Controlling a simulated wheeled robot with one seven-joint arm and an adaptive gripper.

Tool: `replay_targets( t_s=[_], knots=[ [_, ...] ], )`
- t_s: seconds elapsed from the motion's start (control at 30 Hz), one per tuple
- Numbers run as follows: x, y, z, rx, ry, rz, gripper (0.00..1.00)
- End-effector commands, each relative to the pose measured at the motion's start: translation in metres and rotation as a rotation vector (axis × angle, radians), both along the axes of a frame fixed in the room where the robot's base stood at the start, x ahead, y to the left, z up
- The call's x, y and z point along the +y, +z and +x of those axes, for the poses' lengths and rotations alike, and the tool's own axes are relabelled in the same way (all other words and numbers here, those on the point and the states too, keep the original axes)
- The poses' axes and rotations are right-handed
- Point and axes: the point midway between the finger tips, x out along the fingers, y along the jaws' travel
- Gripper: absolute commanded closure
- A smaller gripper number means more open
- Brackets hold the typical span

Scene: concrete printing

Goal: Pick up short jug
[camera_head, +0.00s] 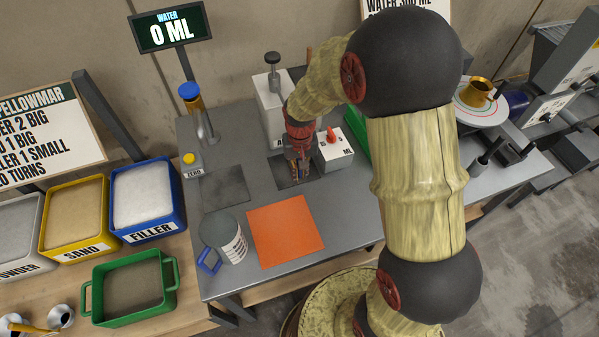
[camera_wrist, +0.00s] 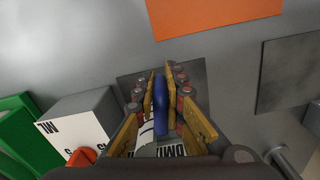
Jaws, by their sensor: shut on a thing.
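My gripper (camera_head: 299,170) points down over the dark square pad on the grey table, in front of the dispenser. In the wrist view, its yellow fingers (camera_wrist: 162,75) are closed on a blue upright handle (camera_wrist: 161,104). A white piece with dark marks (camera_wrist: 147,136) beside the handle looks like the short jug's body, mostly hidden by the fingers and wrist. In the head view the held jug is almost wholly hidden. Another jug, grey and white with a blue handle (camera_head: 230,241), stands at the table's front left, apart from my gripper.
An orange mat (camera_head: 285,231) lies in front of my gripper. A box with a red knob (camera_head: 336,150) stands close right, the white dispenser (camera_head: 270,104) behind. Left are a green tub (camera_head: 128,290) and the filler bin (camera_head: 147,196). The water display (camera_head: 167,26) reads 0 ML.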

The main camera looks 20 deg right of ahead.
Motion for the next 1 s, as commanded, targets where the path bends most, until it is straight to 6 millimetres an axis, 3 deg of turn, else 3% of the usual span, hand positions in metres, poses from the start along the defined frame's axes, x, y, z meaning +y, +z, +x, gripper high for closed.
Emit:
replay_targets(
  t_s=[0.07,0.43,0.7,1.0],
  knots=[
    [0.000,0.016,0.000,-0.002,0.000,0.000,1.00],
    [0.000,0.075,-0.050,-0.002,0.000,0.000,1.00],
    [0.000,0.098,-0.106,-0.001,0.000,0.000,1.00],
    [-0.001,0.109,-0.136,-0.002,0.000,0.000,1.00]
  ],
)
